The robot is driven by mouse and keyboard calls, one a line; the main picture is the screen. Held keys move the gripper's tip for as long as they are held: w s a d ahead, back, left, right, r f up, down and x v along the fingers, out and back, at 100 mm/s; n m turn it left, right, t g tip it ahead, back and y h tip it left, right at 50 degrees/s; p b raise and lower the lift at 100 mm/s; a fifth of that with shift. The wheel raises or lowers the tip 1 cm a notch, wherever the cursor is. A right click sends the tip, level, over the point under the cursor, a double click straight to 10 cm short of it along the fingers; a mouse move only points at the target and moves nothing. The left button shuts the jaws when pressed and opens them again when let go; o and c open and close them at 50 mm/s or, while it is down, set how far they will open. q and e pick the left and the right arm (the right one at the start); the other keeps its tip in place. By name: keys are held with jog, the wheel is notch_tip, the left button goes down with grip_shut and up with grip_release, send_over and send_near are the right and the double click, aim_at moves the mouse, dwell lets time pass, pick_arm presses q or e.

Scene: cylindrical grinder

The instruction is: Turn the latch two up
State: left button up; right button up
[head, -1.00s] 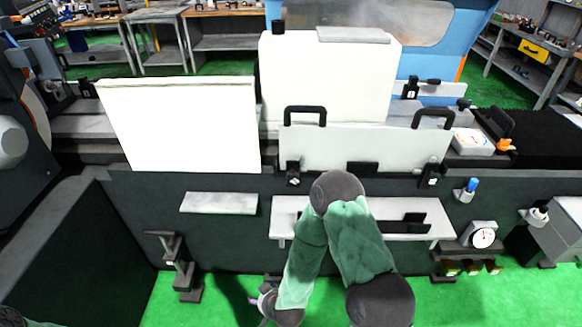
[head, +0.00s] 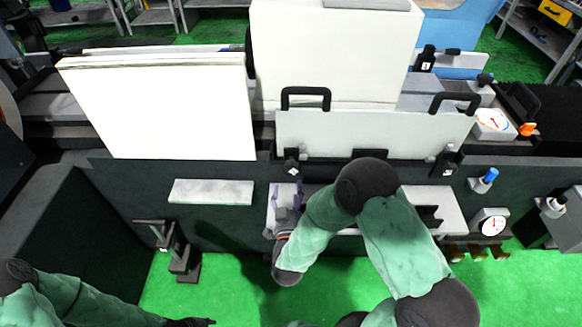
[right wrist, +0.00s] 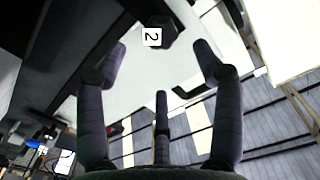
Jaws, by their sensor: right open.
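Latch two is a small black part with a white label reading "2" in the right wrist view (right wrist: 168,38), ahead of my fingertips. In the head view the black latch (head: 291,164) at the lower left of the light guard panel appears to be the same one; its label is too small to read there. My right gripper (head: 286,196) is just below it, pointing up, fingers spread and empty. In the right wrist view my right gripper (right wrist: 160,56) has its fingers apart, not touching the latch. My left gripper (head: 192,322) is only partly visible at the bottom edge.
The guard panel (head: 370,137) has two black handles and another black latch (head: 445,163) at its lower right. A pale shelf (head: 450,205) lies behind my right arm. A large white panel (head: 160,108) stands at the left. A dial gauge (head: 493,222) is at the right.

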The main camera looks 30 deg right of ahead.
aim_at(291, 171)
jog(key=b+x, duration=0.2)
jog(key=x, duration=0.7)
jog(key=shift+w, duration=0.2)
jog(key=shift+s, duration=0.1)
jog(key=c, duration=1.1)
